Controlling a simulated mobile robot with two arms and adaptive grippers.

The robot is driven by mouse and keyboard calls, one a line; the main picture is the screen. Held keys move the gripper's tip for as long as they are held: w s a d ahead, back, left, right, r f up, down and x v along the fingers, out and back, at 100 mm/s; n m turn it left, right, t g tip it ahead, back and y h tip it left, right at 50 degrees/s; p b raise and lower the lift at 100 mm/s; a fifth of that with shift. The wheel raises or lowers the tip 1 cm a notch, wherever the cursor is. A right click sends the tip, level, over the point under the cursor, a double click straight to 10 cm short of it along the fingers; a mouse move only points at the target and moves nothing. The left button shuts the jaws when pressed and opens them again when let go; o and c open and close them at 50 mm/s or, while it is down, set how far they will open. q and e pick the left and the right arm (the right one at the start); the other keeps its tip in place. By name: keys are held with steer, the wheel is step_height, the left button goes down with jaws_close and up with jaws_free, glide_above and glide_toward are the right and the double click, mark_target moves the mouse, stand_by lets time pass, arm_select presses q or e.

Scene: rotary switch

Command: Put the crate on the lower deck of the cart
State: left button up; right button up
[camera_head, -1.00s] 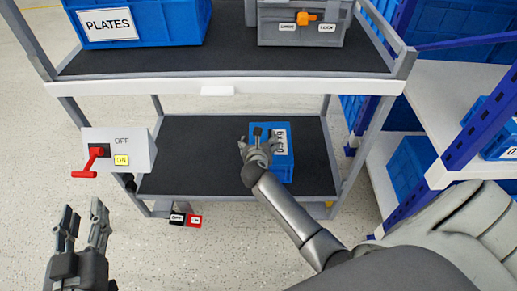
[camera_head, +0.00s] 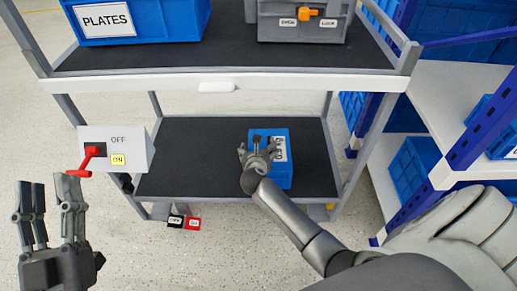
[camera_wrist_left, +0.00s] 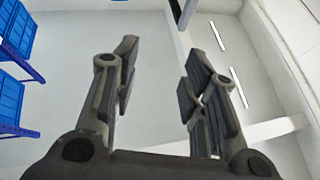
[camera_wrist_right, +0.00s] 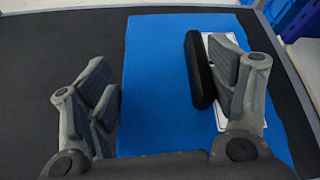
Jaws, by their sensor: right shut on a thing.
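The crate (camera_head: 284,174) is a small blue box with a white label, on the dark lower deck (camera_head: 197,165) of the cart, right of the deck's middle. My right gripper (camera_head: 257,146) is over its top with the fingers down on it, shut on the crate; the fingers hide part of its top and label. In the right wrist view the blue crate (camera_wrist_right: 155,60) fills the space between the fingers, with a black bar beside the right finger. My left gripper (camera_head: 50,190) is open and empty at the lower left; its fingers stand apart in the left wrist view (camera_wrist_left: 158,70).
The upper deck (camera_head: 230,58) holds a blue PLATES bin (camera_head: 150,22) and a grey case (camera_head: 303,26) with an orange latch. A switch box (camera_head: 125,148) with a red lever is at the cart's left. A shelf rack (camera_head: 440,95) stands at the right. The lower deck's left part is clear.

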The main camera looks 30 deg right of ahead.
steer(key=o, duration=2.1)
steer(key=shift+r, duration=0.1)
